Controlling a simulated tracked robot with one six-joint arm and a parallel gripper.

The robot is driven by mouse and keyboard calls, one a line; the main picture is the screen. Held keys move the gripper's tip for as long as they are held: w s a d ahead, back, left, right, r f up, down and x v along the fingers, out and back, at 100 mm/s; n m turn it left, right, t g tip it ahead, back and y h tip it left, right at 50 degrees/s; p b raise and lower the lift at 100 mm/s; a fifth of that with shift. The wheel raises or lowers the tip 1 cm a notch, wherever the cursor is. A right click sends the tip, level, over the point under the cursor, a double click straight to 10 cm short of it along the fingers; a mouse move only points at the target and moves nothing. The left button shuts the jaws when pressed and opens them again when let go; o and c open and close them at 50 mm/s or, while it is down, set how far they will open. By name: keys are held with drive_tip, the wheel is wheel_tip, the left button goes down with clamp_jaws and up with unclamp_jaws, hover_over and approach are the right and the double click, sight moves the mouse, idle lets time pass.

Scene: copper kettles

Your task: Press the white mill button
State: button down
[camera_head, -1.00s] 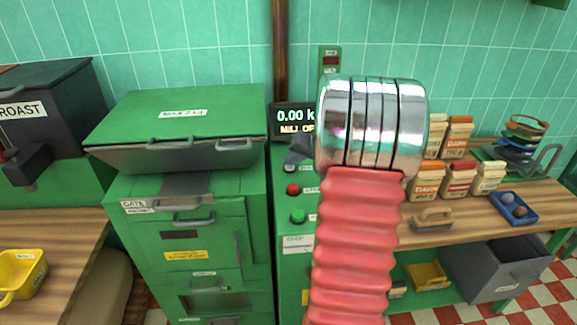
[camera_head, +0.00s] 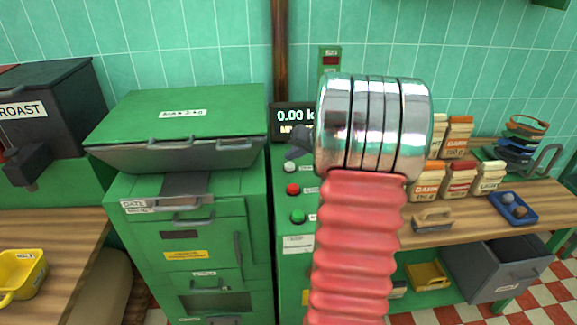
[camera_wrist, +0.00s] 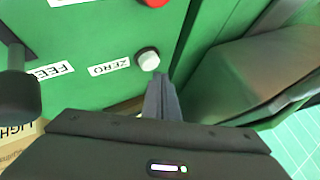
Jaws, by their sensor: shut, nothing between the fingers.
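The white button (camera_wrist: 148,59) sits on the green panel in the wrist view, beside a label reading ZERO. In the head view it is a small pale button (camera_head: 291,167) above the red one. My gripper (camera_wrist: 160,77) is shut and empty. Its dark fingertips lie just below the white button in the wrist view, close to it; I cannot tell whether they touch. In the head view the dark gripper (camera_head: 297,146) shows just above the white button, partly hidden behind my arm's metal rings.
A red button (camera_head: 293,189) and a green button (camera_head: 298,216) are below the white one. A dark knob (camera_wrist: 14,95) near the FEED label stands at the wrist view's left. A display (camera_head: 294,117) reads 0.00. A green cabinet (camera_head: 190,240) stands to the left.

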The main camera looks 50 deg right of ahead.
sight(292, 166)
drive_tip(key=shift+r, duration=2.5)
drive_tip(key=shift+m, duration=0.3)
